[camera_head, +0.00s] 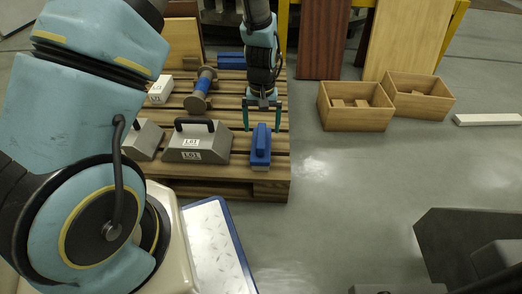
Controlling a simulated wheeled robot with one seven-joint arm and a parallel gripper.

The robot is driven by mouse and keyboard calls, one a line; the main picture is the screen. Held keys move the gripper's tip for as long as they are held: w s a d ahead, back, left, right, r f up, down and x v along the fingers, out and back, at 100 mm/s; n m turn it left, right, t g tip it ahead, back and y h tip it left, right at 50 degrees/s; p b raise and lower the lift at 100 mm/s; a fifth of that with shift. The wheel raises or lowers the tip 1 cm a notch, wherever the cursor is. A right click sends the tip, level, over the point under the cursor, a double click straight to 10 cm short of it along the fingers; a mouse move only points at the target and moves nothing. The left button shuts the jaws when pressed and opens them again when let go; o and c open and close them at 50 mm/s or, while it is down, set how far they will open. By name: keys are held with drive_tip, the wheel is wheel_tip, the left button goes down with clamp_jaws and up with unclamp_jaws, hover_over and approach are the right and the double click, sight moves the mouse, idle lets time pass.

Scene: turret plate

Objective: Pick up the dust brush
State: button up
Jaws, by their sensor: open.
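The dust brush (261,147), a blue block with a raised grip and a pale lower edge, lies on the wooden pallet (222,189) near its front right corner. My gripper (262,127) points down just behind and above the brush, with its two teal fingers spread apart. Nothing shows between the fingers. The gap between fingertips and brush is hard to judge from this view.
A grey case labelled 1.01 (198,145) stands left of the brush, with another grey case (142,138) beyond it. A spool-like part (201,90), white boxes (160,89) and a blue item (231,61) lie behind. Wooden crates (357,118) stand right; floor between is clear.

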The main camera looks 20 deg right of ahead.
sight(261, 134)
drive_tip(key=f+b, duration=0.4)
drive_tip(key=f, duration=0.3)
drive_tip(key=shift+w, duration=0.2)
drive_tip(key=shift+r, duration=0.1)
clamp_jaws()
wheel_tip(261, 134, up, 10)
drive_tip(key=p, duration=0.5)
idle(0.4)
